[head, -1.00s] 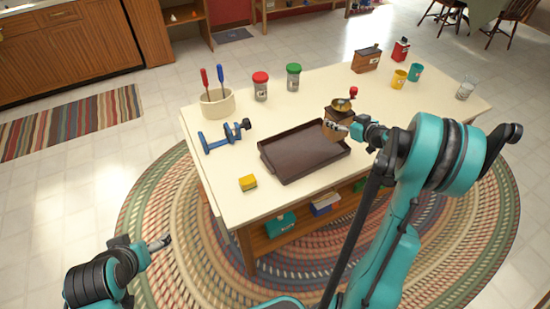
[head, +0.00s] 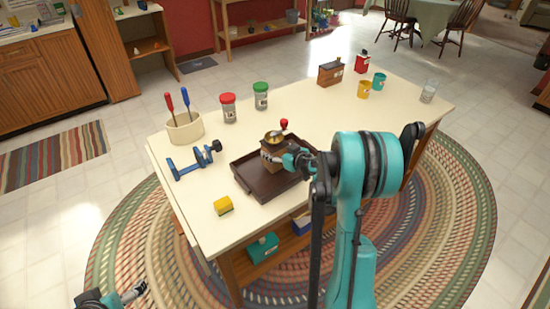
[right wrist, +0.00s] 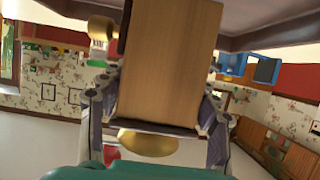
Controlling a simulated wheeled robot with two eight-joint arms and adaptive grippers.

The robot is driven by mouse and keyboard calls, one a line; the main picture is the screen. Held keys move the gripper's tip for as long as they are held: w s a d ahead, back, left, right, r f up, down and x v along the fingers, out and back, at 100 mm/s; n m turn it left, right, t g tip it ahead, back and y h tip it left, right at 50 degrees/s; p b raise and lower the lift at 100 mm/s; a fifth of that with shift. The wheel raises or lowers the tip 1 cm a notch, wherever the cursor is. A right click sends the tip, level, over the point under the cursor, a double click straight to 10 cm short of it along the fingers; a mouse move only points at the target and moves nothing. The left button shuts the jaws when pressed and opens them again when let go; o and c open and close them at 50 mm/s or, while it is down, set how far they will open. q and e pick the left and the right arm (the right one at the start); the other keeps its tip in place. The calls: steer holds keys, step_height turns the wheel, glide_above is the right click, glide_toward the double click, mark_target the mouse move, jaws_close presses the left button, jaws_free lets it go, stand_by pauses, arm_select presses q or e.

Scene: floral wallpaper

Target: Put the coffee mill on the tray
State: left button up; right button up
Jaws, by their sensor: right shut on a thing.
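The coffee mill (head: 272,152), a brown wooden box with a brass bowl and a red crank knob, is upright at the middle of the dark brown tray (head: 243,183). I cannot tell whether its base touches the tray floor. My right gripper (head: 290,160) is shut on the mill from the right. In the right wrist view the wooden body (right wrist: 168,60) sits between the two fingers (right wrist: 160,112), and the brass bowl (right wrist: 148,143) shows below. My left gripper (head: 136,291) is low at the left, off the table; its opening is unclear.
A crock with screwdrivers (head: 185,128) and red-lidded (head: 228,108) and green-lidded (head: 261,97) jars stand behind. The table's (head: 330,110) middle right is clear.

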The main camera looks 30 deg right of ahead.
step_height(320, 180, down, 2)
steer(key=shift+f+b, duration=0.25)
steer(key=shift+b, duration=0.15)
steer(key=shift+r, duration=0.15)
steer(key=o, duration=1.1)
